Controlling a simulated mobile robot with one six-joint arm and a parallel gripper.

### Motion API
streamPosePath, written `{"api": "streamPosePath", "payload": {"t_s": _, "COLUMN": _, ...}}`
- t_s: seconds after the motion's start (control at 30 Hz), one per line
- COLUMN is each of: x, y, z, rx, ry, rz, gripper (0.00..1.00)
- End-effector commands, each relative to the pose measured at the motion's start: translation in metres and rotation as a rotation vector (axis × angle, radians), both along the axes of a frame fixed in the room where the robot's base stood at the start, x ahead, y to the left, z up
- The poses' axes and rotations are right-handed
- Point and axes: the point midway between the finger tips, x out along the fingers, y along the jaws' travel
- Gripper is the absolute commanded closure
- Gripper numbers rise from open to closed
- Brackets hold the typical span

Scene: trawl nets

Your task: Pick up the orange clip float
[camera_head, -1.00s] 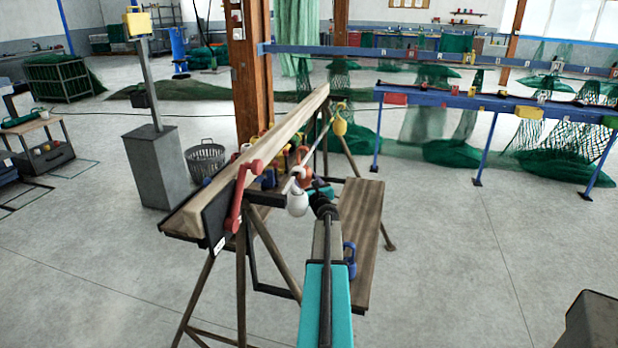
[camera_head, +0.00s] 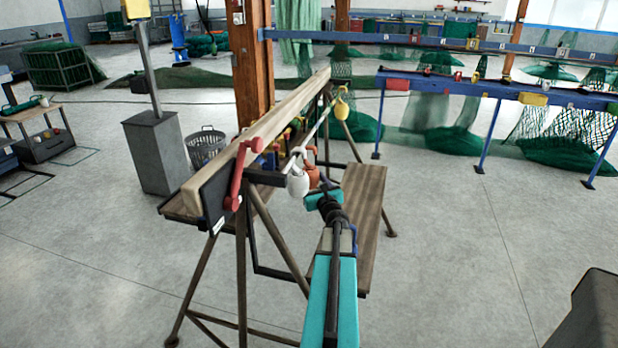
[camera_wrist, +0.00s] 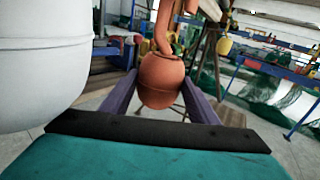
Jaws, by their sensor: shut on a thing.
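The orange clip float (camera_head: 313,177) has a round body and a hooked clip on top. It also shows in the wrist view (camera_wrist: 161,78), where my gripper (camera_wrist: 160,94) is shut on its body, one purple finger on each side. In the head view my gripper (camera_head: 318,190) is small and partly hidden by my arm. The clip's top runs out of the wrist view, so I cannot tell whether it still touches the thin rail (camera_head: 322,120). A white float (camera_head: 298,184) hangs close on the left and looms large in the wrist view (camera_wrist: 40,62).
A wooden beam (camera_head: 285,105) on a trestle stand runs away behind the floats, with a red clip (camera_head: 238,178) on its near end. A yellow float (camera_head: 341,107) hangs farther along the rail. A lower plank (camera_head: 362,205) is at the right; open floor lies beyond it.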

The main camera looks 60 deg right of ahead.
Motion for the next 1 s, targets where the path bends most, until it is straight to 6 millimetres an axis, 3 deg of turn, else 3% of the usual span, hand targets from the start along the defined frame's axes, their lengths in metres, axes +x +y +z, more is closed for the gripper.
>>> {"api": "streamPosePath", "payload": {"t_s": 0.43, "x": -0.044, "y": 0.037, "z": -0.004, "rx": 0.000, "ry": -0.001, "rz": 0.000, "gripper": 0.69}}
{"api": "streamPosePath", "payload": {"t_s": 1.0, "x": -0.054, "y": 0.044, "z": -0.004, "rx": -0.001, "ry": -0.001, "rz": 0.002, "gripper": 0.69}}
